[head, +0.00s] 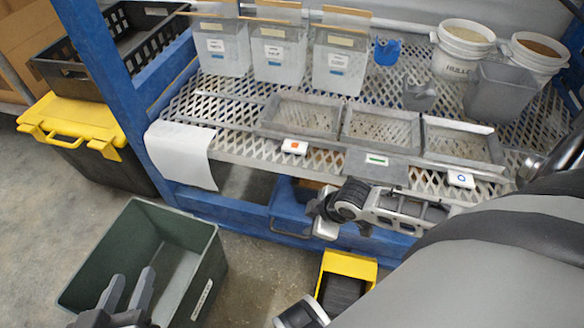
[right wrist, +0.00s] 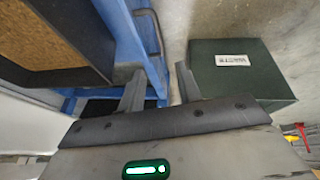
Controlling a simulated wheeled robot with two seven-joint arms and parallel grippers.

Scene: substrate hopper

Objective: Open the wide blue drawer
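A blue box-like front (head: 290,205), which looks like the wide blue drawer, sits under the mesh shelf, partly hidden by my right arm. In the right wrist view, blue surfaces (right wrist: 120,35) carry a dark bar handle (right wrist: 151,30), just beyond the fingers. My right gripper (right wrist: 160,85) is open and empty, its left finger overlapping the blue part in the picture; contact cannot be told. In the head view its fingers are hard to make out at the end of the right arm. My left gripper (head: 128,290) has its fingers apart and empty, above the green bin.
The green bin (head: 85,262) stands on the floor at lower left and shows in the right wrist view (right wrist: 240,85). A yellow-fronted bin (head: 348,264) is below my right arm. The mesh shelf (head: 225,105) holds trays, clear containers and buckets. A black-and-yellow tote (head: 75,130) stands left.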

